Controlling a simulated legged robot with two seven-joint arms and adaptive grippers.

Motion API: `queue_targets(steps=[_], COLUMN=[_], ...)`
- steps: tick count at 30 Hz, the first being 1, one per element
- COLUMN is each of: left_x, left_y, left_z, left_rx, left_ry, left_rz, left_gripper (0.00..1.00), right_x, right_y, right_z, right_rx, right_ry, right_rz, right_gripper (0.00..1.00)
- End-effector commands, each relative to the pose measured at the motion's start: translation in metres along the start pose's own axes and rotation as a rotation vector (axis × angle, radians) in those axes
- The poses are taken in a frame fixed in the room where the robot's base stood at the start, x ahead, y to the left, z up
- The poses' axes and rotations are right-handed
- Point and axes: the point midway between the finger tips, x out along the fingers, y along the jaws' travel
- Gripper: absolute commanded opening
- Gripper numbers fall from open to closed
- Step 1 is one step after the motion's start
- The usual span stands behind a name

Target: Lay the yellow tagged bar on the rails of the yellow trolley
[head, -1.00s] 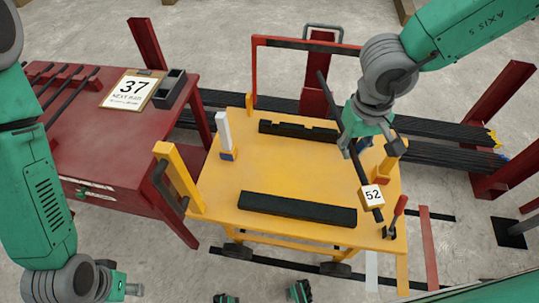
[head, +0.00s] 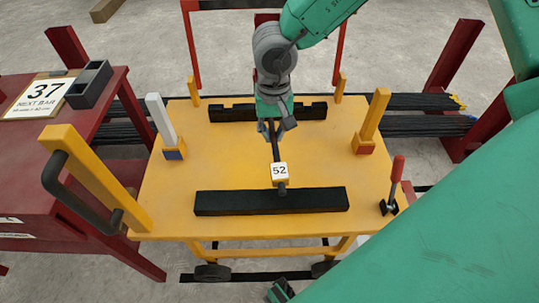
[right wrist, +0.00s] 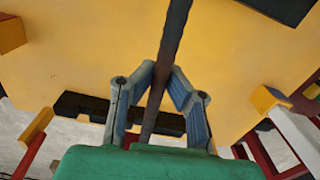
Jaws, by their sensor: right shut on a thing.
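My right gripper (head: 273,130) is shut on a dark bar (head: 276,150) over the middle of the yellow trolley (head: 180,205). The bar points from the back towards the front, across the line of the two black rails. Its near end, with a pale tag (head: 280,171) reading 52, is over the front rail (head: 225,202). The notched back rail (head: 232,113) is partly hidden by the gripper. I cannot tell whether the bar touches the rails. In the right wrist view the bar (right wrist: 173,40) runs between both fingers (right wrist: 162,78).
Yellow posts (head: 372,115) and a white post (head: 160,120) stand on the trolley top. A red-handled lever (head: 396,180) is at its front right corner. A red table (head: 80,150) at left carries a sign (head: 42,95) reading 37 NEXT BAR and a dark tray (head: 89,84).

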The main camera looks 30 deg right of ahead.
Motion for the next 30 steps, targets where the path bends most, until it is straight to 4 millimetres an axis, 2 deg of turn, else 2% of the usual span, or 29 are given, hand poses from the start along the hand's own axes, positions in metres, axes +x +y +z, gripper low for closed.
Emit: queue_targets(steps=[1, 4, 7, 15, 20, 27, 30], left_x=[0.011, 0.016, 0.020, 0.038, 0.043, 0.061, 0.063], left_y=[0.000, 0.000, 0.000, 0.000, 0.000, 0.000, 0.000], left_z=[0.000, 0.001, 0.001, 0.002, 0.002, 0.003, 0.003], left_rx=[0.000, 0.000, 0.000, -0.001, 0.000, 0.000, 0.000], left_ry=[0.001, 0.001, 0.001, 0.001, 0.001, 0.001, 0.000], left_rz=[0.000, 0.000, 0.000, -0.001, 0.000, 0.000, 0.000], left_gripper=[0.49, 0.49, 0.49, 0.49, 0.49, 0.49, 0.49], right_x=[-0.004, -0.013, -0.009, 0.031, 0.043, 0.080, 0.084], right_y=[-0.003, -0.005, -0.005, -0.003, -0.003, -0.004, -0.005], right_z=[-0.003, -0.004, -0.005, -0.006, -0.006, -0.005, -0.005], right_rx=[0.027, 0.063, 0.078, 0.077, 0.076, 0.076, 0.076], right_ry=[0.008, 0.006, 0.002, 0.000, 0.001, 0.002, 0.002], right_rz=[-0.004, 0.000, 0.002, 0.001, 0.001, 0.003, 0.001], right_gripper=[0.00, 0.00, 0.00, 0.00, 0.00, 0.00, 0.00])
